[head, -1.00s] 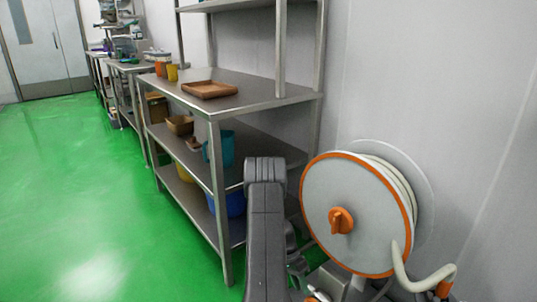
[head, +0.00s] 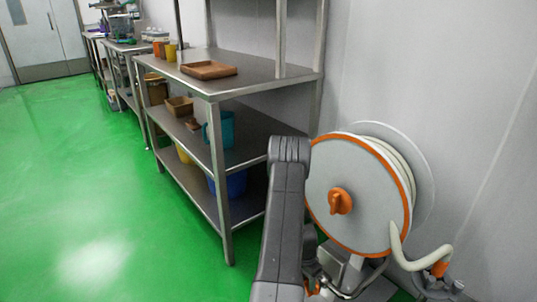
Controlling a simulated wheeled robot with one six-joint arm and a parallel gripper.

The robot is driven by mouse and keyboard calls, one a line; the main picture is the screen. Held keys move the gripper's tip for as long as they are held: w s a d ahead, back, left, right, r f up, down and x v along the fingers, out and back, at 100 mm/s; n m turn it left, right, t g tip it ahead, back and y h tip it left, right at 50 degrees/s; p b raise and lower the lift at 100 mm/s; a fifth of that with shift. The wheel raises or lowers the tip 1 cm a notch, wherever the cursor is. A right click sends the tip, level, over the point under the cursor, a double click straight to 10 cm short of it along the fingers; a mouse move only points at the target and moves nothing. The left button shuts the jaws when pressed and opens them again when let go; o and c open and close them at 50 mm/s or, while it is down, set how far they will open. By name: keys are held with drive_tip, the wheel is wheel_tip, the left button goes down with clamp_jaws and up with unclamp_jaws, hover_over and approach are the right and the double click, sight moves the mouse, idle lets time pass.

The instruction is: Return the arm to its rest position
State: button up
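My grey arm (head: 284,215) rises from the bottom of the head view, in front of the hose reel and to the right of the steel shelf's near post. Its upper joint is near the middle of the picture. The end of the arm with my gripper is not clearly visible, so I cannot see its fingers or whether it holds anything.
A steel shelf unit (head: 262,82) stands along the wall, with a brown tray (head: 209,70), cups and bins. A hose reel (head: 350,215) is close on the right. More benches (head: 125,47) stand farther back. The green floor (head: 80,190) at left is clear.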

drive_tip(key=shift+s+d+t+y, duration=0.1)
drive_tip(key=shift+s+t+y, duration=0.05)
drive_tip(key=shift+t+y, duration=0.15)
idle(0.4)
